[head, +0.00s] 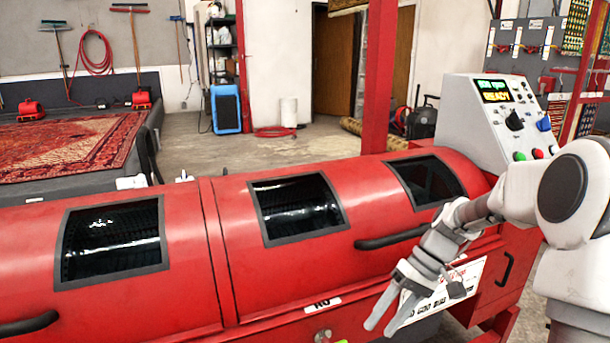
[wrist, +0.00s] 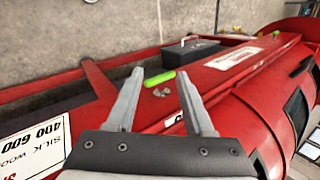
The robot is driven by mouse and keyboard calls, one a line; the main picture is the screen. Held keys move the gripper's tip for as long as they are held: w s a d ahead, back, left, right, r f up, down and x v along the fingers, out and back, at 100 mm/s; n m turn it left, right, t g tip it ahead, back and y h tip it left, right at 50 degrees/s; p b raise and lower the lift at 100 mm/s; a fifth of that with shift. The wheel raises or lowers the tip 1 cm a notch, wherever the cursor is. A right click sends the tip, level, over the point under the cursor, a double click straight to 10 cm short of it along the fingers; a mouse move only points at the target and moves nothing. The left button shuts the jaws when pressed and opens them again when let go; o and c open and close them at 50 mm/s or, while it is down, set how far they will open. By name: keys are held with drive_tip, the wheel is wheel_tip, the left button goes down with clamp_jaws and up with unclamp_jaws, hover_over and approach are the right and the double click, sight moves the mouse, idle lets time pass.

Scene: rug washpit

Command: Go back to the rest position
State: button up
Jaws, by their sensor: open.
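My gripper (head: 385,312) is at the lower right of the head view, in front of the red machine (head: 240,210). Its two grey fingers are spread apart with nothing between them. In the wrist view, my gripper (wrist: 160,95) points along the machine's red front, near a bright green strip (wrist: 167,76) and a small metal fitting (wrist: 161,92). I cannot tell whether the fingers touch the machine.
The machine's lids have dark windows (head: 115,240) and black handles (head: 392,238). A control panel (head: 505,118) showing READY stands at its right end. A dark box (wrist: 190,50) lies beyond the fingers. Bare floor (head: 270,155) lies behind the machine.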

drive_tip(key=s+a+r+t+h, duration=0.2)
drive_tip(key=s+r+t+h, duration=0.15)
drive_tip(key=r, duration=0.25)
drive_tip(key=s+a+r+t+h, duration=0.2)
drive_tip(key=s+r, duration=0.3)
drive_tip(key=r, duration=0.1)
drive_tip(key=s+d+r+m+t+h, duration=0.1)
drive_tip(key=s+d+m+t, duration=0.1)
drive_tip(key=s, duration=0.6)
drive_tip(key=shift+s+d+r+t, duration=0.25)
drive_tip(key=shift+s+t, duration=0.1)
drive_tip(key=shift+t, duration=0.2)
drive_tip(key=shift+a, duration=0.1)
idle(0.5)
